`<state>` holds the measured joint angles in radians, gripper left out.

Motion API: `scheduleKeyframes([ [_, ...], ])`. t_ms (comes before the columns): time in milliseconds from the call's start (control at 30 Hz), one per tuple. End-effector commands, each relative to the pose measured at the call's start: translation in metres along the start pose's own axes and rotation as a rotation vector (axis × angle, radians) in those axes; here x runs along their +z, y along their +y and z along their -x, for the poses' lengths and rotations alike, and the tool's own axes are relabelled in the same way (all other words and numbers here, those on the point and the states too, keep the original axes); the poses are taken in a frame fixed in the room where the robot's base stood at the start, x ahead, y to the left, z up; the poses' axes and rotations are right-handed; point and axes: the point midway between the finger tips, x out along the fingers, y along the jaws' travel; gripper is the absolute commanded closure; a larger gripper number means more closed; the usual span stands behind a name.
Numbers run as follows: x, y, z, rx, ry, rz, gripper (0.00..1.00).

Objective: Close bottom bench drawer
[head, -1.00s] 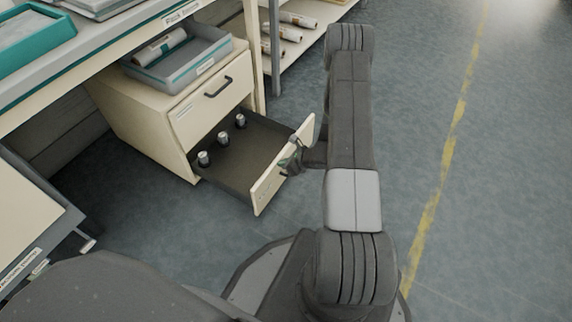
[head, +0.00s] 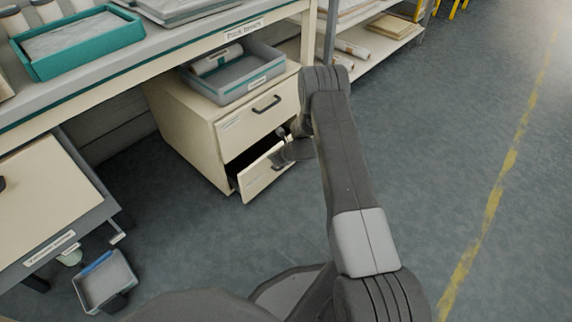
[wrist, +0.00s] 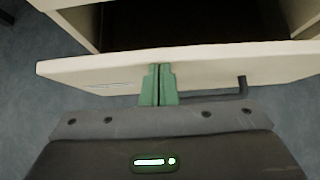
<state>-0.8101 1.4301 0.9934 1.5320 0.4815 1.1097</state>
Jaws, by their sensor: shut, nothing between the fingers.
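The bottom drawer (head: 262,178) of the cream bench cabinet (head: 196,125) stands partly open, with a narrow dark gap behind its front panel. In the wrist view the drawer front (wrist: 215,66) spans the picture, with the dark inside beyond it and its handle (wrist: 243,86) right of my fingers. My gripper (head: 284,156) is at the outer face of this drawer front in the head view. In the wrist view its green fingers (wrist: 158,84) are together and empty, pointing at the panel; they appear to touch it. The top drawer (head: 257,115) is shut.
A grey tray (head: 235,88) with a roll sits on the cabinet. A teal tray (head: 78,48) is on the bench above. A small grey bin (head: 104,284) stands on the floor at lower left. A shelf (head: 362,50) stands behind; the floor at right is clear.

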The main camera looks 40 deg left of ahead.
Motion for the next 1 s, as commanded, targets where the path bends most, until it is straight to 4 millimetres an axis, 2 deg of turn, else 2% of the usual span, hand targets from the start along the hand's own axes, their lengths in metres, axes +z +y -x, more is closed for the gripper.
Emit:
scheduleKeyframes([
  [100, 0.013, 0.001, -0.014, 0.000, 0.001, 0.002, 1.00],
  [333, 0.025, 0.001, -0.029, 0.001, 0.002, 0.001, 1.00],
  [867, 0.027, 0.000, -0.032, 0.000, 0.002, -0.001, 1.00],
  [1000, 0.023, -0.006, -0.028, -0.001, 0.002, -0.002, 1.00],
])
